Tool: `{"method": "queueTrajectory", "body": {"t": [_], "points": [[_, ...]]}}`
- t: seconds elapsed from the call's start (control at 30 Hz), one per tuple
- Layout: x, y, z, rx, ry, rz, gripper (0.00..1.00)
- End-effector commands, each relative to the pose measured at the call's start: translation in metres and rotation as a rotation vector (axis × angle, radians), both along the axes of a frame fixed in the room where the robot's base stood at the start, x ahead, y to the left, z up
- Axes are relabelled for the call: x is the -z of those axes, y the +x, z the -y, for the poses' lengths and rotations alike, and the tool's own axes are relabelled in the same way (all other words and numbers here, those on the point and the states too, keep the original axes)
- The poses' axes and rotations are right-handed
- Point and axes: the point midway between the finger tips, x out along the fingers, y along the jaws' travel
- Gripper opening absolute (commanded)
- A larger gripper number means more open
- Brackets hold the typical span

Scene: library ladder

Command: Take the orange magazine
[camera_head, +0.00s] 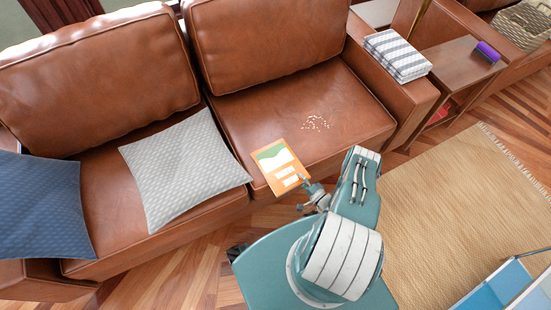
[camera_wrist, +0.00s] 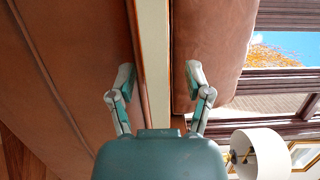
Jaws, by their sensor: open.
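The orange magazine (camera_head: 273,170) has a green and white picture and white label boxes on its cover. It lies at the front edge of the right brown seat cushion in the head view. My gripper (camera_head: 308,184) is at its lower right corner, the side away from the backrest. In the wrist view my gripper (camera_wrist: 158,73) is open, with a finger on each side of a cream strip with orange borders, which looks like the magazine's edge (camera_wrist: 154,60). A gap shows on the right finger's side; I cannot tell whether the left finger touches.
A grey patterned pillow (camera_head: 183,168) and a blue pillow (camera_head: 40,205) lie to the left. Small pale bits (camera_head: 315,122) lie on the right cushion (camera_head: 345,95). Folded striped cloth (camera_head: 397,55) rests on the armrest. A side table (camera_head: 455,65) and a woven rug (camera_head: 455,190) are at right.

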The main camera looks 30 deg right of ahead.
Motion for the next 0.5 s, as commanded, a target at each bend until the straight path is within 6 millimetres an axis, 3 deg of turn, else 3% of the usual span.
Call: {"method": "queueTrajectory", "body": {"t": [0.27,0.4,0.5], "points": [[-0.0011,-0.0008,-0.0068,0.003,-0.007,0.000,0.64],[-0.0010,-0.0007,-0.0066,0.003,-0.006,0.000,0.02],[-0.0006,-0.0007,-0.0050,0.003,-0.003,0.000,0.00]]}}
